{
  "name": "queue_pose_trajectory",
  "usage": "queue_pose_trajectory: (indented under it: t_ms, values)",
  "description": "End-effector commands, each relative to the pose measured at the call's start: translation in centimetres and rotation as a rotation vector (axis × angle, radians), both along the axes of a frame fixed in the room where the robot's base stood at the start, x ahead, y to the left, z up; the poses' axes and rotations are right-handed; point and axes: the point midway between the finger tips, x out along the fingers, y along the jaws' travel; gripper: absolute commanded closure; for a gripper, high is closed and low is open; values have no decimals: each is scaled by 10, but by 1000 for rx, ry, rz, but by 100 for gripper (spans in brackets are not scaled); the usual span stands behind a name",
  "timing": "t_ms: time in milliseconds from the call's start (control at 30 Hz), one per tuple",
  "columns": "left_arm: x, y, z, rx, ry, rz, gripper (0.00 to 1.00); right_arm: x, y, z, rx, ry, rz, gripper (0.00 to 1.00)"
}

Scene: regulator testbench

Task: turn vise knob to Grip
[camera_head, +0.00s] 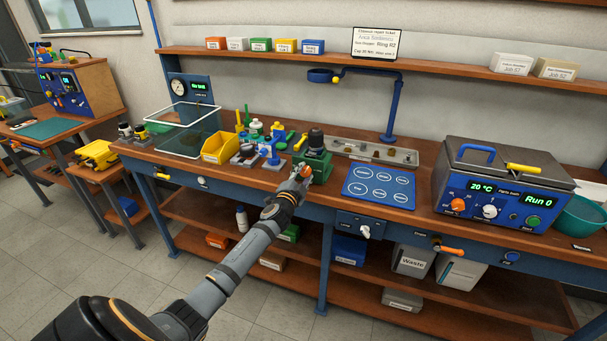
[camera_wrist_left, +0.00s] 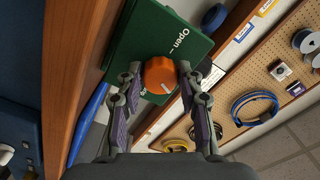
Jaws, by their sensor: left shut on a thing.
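The green vise (camera_head: 316,166) stands near the front edge of the bench, with a dark round part on top. In the left wrist view its green face (camera_wrist_left: 132,42) carries the word "Open" and a white tick. The orange vise knob (camera_wrist_left: 160,76) sits on that face. My left gripper (camera_head: 301,173) reaches the vise from the front. In the left wrist view its fingers close on both sides of the knob. A second label below the knob is mostly hidden by the knob and a finger. My right gripper is not in view.
A blue mat (camera_head: 379,187) with round marked spots lies right of the vise. A metal tray (camera_head: 372,151) lies behind it. Small coloured parts and a yellow bin (camera_head: 220,148) stand to the left. A blue-fronted heated bath (camera_head: 497,190) stands at the right.

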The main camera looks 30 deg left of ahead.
Motion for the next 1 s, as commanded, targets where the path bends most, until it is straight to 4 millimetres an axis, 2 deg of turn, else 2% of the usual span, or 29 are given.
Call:
queue_pose_trajectory:
  t_ms: [1000]
  values:
    - [0, 0, 0, 905, 220, -3, 95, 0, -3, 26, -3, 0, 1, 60]
